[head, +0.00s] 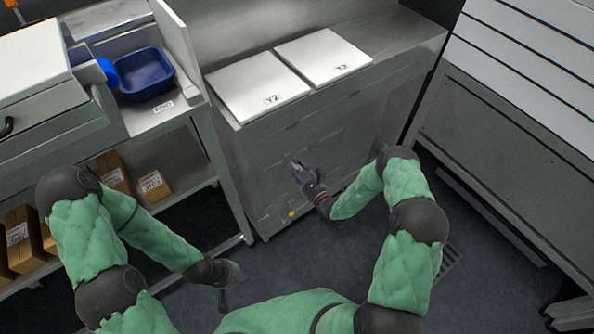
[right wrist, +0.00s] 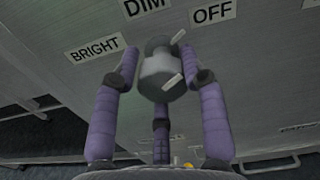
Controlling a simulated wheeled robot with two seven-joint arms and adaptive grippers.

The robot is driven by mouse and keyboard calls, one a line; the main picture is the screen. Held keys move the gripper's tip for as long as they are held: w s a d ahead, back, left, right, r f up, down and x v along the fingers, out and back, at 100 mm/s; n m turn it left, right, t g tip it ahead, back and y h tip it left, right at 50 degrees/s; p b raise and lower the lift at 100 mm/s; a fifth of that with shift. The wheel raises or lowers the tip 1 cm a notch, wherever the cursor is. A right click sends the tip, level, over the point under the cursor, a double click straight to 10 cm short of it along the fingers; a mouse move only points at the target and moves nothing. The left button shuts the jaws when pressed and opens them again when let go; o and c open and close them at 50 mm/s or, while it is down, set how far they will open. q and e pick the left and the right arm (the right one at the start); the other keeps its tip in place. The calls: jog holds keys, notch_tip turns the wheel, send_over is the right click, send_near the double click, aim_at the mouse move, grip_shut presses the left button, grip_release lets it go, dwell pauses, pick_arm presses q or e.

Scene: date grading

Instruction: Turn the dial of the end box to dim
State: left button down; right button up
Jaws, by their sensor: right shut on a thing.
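The dial (right wrist: 160,72) is a grey round knob on the metal front of the end box (head: 250,165). Labels BRIGHT (right wrist: 95,47), DIM (right wrist: 144,7) and OFF (right wrist: 213,12) sit around it. A white mark on the dial points up and right, between DIM and OFF and nearer OFF. My right gripper (head: 293,163) is at the box front, its purple fingers closed around the dial in the right wrist view. In the head view the gripper hides the dial. My left gripper (head: 232,277) hangs low over the floor, empty, with its fingers apart.
White lids marked Y2 (head: 257,84) and Y3 (head: 322,56) lie on top of the box. A blue tray (head: 145,75) stands on the left counter, with cartons (head: 153,186) below. A slatted grey unit (head: 500,150) stands at right. Dark floor is clear between.

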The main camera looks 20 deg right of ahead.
jog(key=n, duration=0.2)
jog(key=n+b, duration=0.2)
jog(key=n, duration=0.1)
jog(key=shift+w+r+n, duration=0.2)
jog(key=shift+r+n, duration=0.05)
jog(key=shift+n, duration=0.05)
jog(key=n+b, duration=0.1)
jog(key=n, duration=0.3)
jog(key=shift+c, duration=0.2)
jog(key=shift+a+n+b, duration=0.1)
jog(key=shift+n+b, duration=0.2)
jog(key=shift+n, duration=0.5)
jog(key=shift+s, duration=0.1)
jog(key=o, duration=1.2)
jog(key=shift+a, duration=0.1)
jog(key=shift+c, duration=0.2)
jog(key=shift+a, duration=0.1)
jog(key=shift+f, duration=0.1)
